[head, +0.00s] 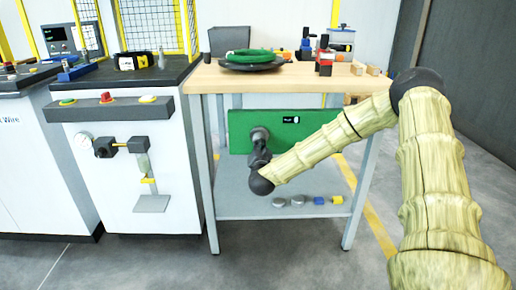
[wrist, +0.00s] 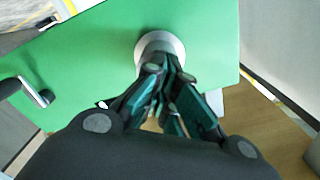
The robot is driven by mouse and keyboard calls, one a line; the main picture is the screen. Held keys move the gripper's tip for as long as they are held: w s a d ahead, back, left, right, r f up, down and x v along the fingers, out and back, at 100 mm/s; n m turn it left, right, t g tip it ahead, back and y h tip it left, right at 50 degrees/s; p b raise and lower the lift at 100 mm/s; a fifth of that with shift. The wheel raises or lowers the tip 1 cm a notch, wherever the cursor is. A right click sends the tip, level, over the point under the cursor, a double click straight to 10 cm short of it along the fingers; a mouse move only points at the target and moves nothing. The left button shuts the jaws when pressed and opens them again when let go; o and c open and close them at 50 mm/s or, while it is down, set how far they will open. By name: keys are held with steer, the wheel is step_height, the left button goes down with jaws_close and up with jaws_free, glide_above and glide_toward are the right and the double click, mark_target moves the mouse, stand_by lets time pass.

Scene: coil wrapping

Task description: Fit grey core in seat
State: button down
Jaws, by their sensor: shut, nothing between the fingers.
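A green panel (head: 300,130) hangs below the front of the wooden table, and it fills much of the wrist view (wrist: 90,60). A round grey part (head: 259,134) stands out from the panel; the wrist view shows it as a pale ring with a darker middle (wrist: 158,42). I cannot tell whether this is the grey core, its seat, or both. My gripper (wrist: 172,75) is shut and empty, its fingertips just in front of the round part. I cannot tell whether they touch it. In the head view my gripper (head: 259,153) is small and dark below that part.
The wooden table (head: 220,77) bears a green coil (head: 250,56) on a dark disc and several small items. A black-topped cabinet (head: 120,80) with buttons stands at left, a small grey cone (head: 161,61) on it. Several small pieces lie on the lower shelf (head: 240,205).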

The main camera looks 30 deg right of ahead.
steer(key=p+v, duration=0.1)
steer(key=v, duration=1.3)
steer(key=shift+a, duration=0.2)
steer(key=shift+s, duration=0.15)
